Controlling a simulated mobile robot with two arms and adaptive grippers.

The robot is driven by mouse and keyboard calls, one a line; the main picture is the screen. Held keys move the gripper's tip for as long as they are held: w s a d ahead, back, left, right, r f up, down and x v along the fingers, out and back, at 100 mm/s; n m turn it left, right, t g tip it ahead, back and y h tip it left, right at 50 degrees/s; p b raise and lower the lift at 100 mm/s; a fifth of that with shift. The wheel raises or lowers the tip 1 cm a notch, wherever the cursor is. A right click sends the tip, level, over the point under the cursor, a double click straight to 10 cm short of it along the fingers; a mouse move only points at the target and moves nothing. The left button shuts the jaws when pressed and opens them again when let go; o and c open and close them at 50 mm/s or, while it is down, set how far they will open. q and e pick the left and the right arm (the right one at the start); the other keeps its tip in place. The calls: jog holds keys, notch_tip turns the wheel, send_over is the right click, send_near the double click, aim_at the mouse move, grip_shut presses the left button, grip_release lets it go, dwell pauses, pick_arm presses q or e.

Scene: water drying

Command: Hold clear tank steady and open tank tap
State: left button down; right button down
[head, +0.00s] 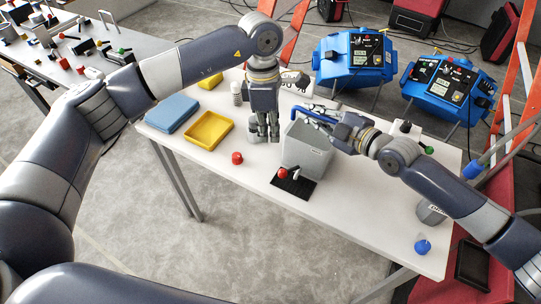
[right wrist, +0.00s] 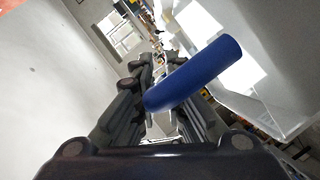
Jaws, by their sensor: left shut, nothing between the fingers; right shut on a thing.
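The clear tank (head: 308,150), a greyish box, stands on the white table with a black slotted mat (head: 300,190) at its front. A red knob (head: 283,173) with a small white part beside it shows at the tank's lower front, seemingly the tap. My left gripper (head: 263,138) points down, shut and empty, left of the tank and above the knob's level. My right gripper (head: 335,122) is shut on the blue handle (head: 314,115) at the tank's top. The handle also crosses between the fingers in the right wrist view (right wrist: 195,75). The fingers hide part of the handle.
A red cap (head: 237,158) stands left of the mat. A grey cup (head: 431,213) and a blue item (head: 422,246) are at the right. The table's front middle is clear.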

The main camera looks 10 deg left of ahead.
aim_at(290, 171)
pick_arm(q)
jog(key=shift+w+a+r+m+h, duration=0.15)
jog(key=shift+w+a+m, duration=0.25)
jog(key=shift+a+m, duration=0.65)
jog(key=shift+w+a+r+m+h, duration=0.1)
jog(key=shift+w+a+m+h, duration=0.15)
jog(key=shift+w+a+m, duration=0.7)
jog(key=shift+s+a+r+m+h, duration=0.15)
jog(key=shift+a+m, duration=0.5)
jog(key=shift+m, duration=0.85)
jog(key=shift+f, duration=0.1)
jog(key=f, duration=0.3)
jog(key=d+f, duration=0.1)
jog(key=f, duration=0.2)
jog(key=s+d+f, duration=0.1)
jog(key=f, duration=0.2)
jog(key=shift+f, duration=0.25)
jog(key=d, duration=0.1)
jog(key=s+d, duration=0.1)
jog(key=shift+s+d+f, duration=0.25)
jog(key=shift+d+f, duration=0.15)
jog(key=shift+s+d, duration=0.2)
jog(key=shift+d, duration=0.15)
